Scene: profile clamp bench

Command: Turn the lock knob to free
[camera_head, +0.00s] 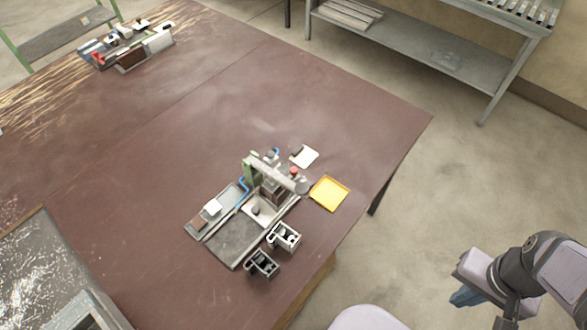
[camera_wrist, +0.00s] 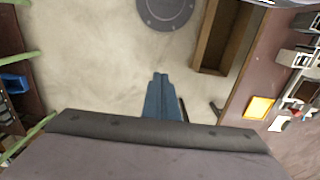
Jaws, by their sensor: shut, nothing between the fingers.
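The clamp fixture (camera_head: 237,240) stands on the brown table, with a green upright (camera_head: 250,170) and a grey cylindrical arm (camera_head: 278,179) across it. A small red knob-like part (camera_head: 294,171) and a dark round knob (camera_head: 256,210) show on it. Which one is the lock knob, and how it is turned, is too small to tell. In the wrist view only part of the fixture (camera_wrist: 300,90) shows, at the right edge. My gripper (camera_head: 462,299) is off the table at the lower right, far from the fixture. Its blue fingers (camera_wrist: 160,76) are shut and empty, over the floor.
A yellow tray (camera_head: 329,193) and a white piece (camera_head: 306,156) lie beside the fixture. Two dark slotted blocks (camera_head: 284,236) (camera_head: 263,263) stand near the table's front edge. Assorted parts (camera_head: 128,45) lie at the far left. The table (camera_head: 345,115) behind the fixture is clear.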

